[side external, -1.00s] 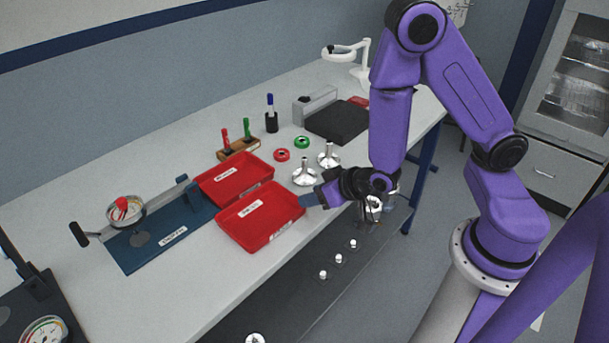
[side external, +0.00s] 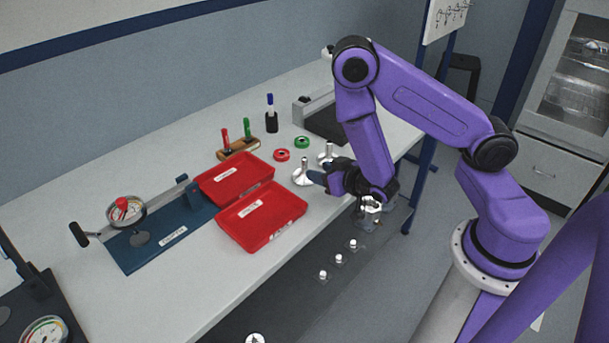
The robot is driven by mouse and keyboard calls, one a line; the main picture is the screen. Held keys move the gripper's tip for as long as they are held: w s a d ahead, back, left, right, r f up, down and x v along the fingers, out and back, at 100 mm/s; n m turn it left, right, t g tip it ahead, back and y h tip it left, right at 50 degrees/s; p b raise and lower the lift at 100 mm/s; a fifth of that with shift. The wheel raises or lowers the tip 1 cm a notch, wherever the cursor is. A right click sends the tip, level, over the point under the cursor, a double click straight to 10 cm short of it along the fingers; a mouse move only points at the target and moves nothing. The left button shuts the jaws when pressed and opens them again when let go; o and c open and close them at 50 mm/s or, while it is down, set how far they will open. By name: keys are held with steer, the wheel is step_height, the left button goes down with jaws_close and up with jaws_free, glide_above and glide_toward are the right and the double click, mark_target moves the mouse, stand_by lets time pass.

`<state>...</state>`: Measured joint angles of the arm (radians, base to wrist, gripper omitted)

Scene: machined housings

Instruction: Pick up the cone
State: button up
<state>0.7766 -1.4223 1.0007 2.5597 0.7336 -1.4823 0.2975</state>
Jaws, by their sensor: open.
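Two silver, cone-like metal pieces with wide round bases and upright stems stand on the grey bench. The nearer cone (side external: 303,176) is upright, just left of my gripper's fingertips. The farther cone (side external: 327,154) stands behind, and its lower part is partly hidden by my gripper. My gripper (side external: 317,178) is open, reaches in from the right and points left at low height beside the nearer cone. I cannot tell whether a finger touches it.
Two red trays (side external: 262,234) lie left of my gripper. A blue fixture with a dial gauge (side external: 125,211) is farther left. Small silver parts (side external: 339,258) stand on a dark lower surface in front.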

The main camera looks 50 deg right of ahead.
mark_target(306, 168)
steer(key=shift+w, duration=0.1)
steer(key=shift+x, duration=2.6)
jaws_close()
